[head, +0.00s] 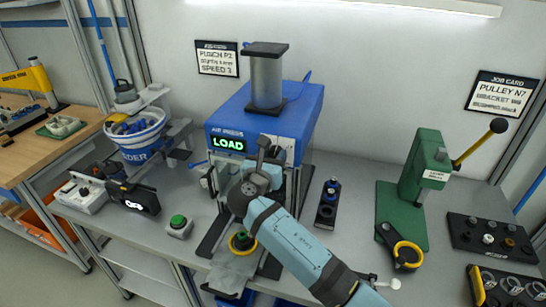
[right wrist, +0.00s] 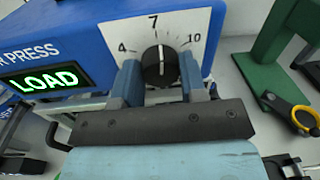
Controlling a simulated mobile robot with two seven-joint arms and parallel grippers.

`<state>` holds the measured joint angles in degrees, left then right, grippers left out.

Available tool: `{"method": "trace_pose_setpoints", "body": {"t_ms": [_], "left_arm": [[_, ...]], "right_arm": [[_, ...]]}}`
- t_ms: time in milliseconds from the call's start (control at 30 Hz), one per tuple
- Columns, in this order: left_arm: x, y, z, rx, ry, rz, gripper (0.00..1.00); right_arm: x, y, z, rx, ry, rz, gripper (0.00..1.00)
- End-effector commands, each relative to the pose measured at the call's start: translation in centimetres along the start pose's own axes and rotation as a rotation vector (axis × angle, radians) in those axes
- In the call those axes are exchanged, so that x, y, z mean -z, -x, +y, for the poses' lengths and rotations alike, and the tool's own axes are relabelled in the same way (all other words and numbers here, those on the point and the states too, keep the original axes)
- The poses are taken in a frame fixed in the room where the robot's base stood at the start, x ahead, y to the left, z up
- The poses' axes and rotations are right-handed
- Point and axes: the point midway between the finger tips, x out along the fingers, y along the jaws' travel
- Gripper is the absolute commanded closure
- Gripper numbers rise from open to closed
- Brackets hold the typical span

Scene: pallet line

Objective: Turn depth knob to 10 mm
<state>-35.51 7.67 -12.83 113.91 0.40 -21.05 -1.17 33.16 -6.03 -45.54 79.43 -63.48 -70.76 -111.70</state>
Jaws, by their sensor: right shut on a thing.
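The depth knob (right wrist: 160,66) is black with a white pointer line, on a white dial plate (right wrist: 190,22) marked 4, 7 and 10. In the right wrist view its pointer stands near upright, close to the 7. My right gripper (right wrist: 160,82) has a finger on each side of the knob and is shut on it. The plate is on the front of the blue air press (head: 225,106), whose green display (head: 229,144) reads LOAD. In the head view my right gripper (head: 268,160) and arm cover the knob. My left gripper is not in view.
A green button box (head: 179,227) and a black display unit (head: 135,195) stand left of the press. A green hand press (head: 425,180) stands at right.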

Motion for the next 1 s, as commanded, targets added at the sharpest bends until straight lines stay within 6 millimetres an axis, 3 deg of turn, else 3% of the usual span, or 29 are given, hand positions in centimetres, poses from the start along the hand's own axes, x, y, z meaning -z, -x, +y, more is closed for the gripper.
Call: {"method": "trace_pose_setpoints", "body": {"t_ms": [700, 1000], "left_arm": [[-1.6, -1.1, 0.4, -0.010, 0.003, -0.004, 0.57], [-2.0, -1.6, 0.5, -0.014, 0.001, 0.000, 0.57]], "right_arm": [[0.1, 0.0, -0.1, -0.007, -0.639, 0.037, 0.85], [0.1, 0.0, -0.2, -0.008, -0.825, 0.048, 0.85]]}}
